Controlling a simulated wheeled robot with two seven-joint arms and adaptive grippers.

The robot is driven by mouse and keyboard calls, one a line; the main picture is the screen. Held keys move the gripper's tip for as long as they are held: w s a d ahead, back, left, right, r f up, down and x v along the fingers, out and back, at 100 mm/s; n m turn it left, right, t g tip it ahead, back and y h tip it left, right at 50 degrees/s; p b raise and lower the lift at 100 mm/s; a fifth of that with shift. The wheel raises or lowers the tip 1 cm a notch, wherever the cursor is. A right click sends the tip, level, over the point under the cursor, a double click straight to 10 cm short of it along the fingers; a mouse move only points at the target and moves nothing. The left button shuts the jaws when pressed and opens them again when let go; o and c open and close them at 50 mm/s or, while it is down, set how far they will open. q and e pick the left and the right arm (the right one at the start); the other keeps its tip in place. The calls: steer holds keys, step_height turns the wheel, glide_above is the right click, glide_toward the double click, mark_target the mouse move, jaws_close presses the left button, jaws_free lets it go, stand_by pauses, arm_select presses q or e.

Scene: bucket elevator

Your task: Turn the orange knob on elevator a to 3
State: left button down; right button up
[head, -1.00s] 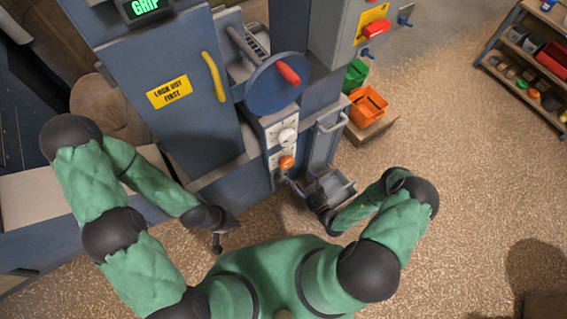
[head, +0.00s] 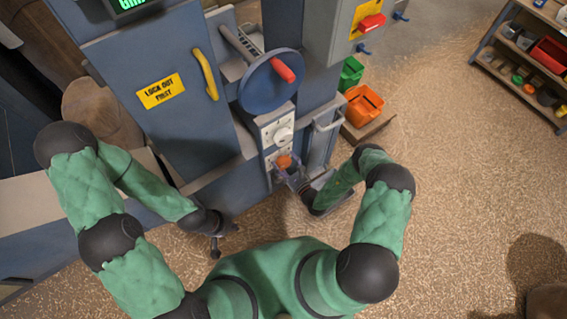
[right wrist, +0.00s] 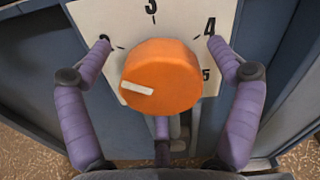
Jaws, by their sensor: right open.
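The orange knob (right wrist: 162,75) fills the middle of the right wrist view, on a white dial plate (right wrist: 178,20) with 3, 4 and 5 readable. Its white mark lies on the left side and points left, away from the 3 at the top; any number there is hidden or unreadable. My right gripper (right wrist: 158,42) is open, with one purple finger on each side of the knob and gaps to it. In the head view the knob (head: 284,161) shows low on the machine front, just beyond my right gripper (head: 290,176). My left gripper (head: 222,240) hangs low and away from the machine; its fingers are unclear.
A white knob (head: 284,134) sits above the orange one, under a blue handwheel (head: 270,84) with a red handle. A cabinet door with a yellow handle (head: 207,74) is at left. Orange (head: 363,105) and green bins stand at right.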

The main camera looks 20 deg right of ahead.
steer(key=c, duration=1.1)
steer(key=shift+c, duration=0.2)
steer(key=m, duration=0.6)
steer(key=shift+w+r+b, duration=0.1)
steer(key=shift+b, duration=0.3)
steer(key=m, duration=0.5)
steer(key=shift+w+d+b, duration=0.1)
steer(key=shift+d+b, duration=0.05)
steer(key=shift+b, duration=0.2)
steer(key=shift+r, duration=0.1)
steer(key=o, duration=1.1)
steer(key=shift+o, duration=0.2)
steer(key=shift+m, duration=0.3)
